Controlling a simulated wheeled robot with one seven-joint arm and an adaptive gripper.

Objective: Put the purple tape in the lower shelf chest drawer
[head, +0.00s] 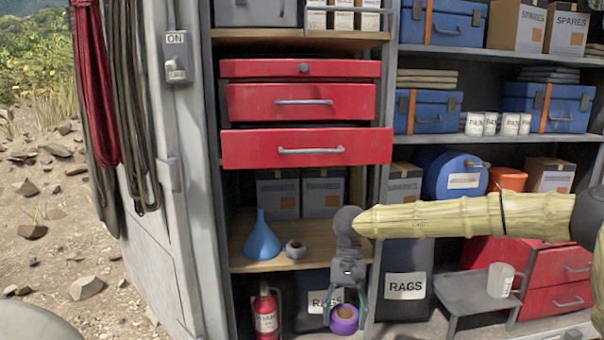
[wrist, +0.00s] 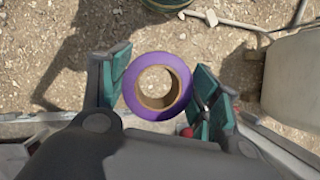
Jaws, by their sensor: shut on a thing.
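The purple tape (wrist: 158,60), a roll with a tan cardboard core, is between the teal finger pads of my gripper (wrist: 160,85) in the wrist view. In the head view, the tape (head: 344,327) hangs below my gripper (head: 346,305), low in front of the shelf unit. My gripper is shut on it. A red drawer chest (head: 300,100) stands on the shelf above, its bottom drawer (head: 305,160) jutting out farther than the top one. Another red chest (head: 560,280) is low at the right, partly hidden by my arm and a grey stand.
A blue funnel (head: 262,240) and a grey-white roll (head: 296,250) lie on the wooden shelf (head: 245,260). A fire extinguisher (head: 265,315) and RAGS bins (head: 405,287) stand below.

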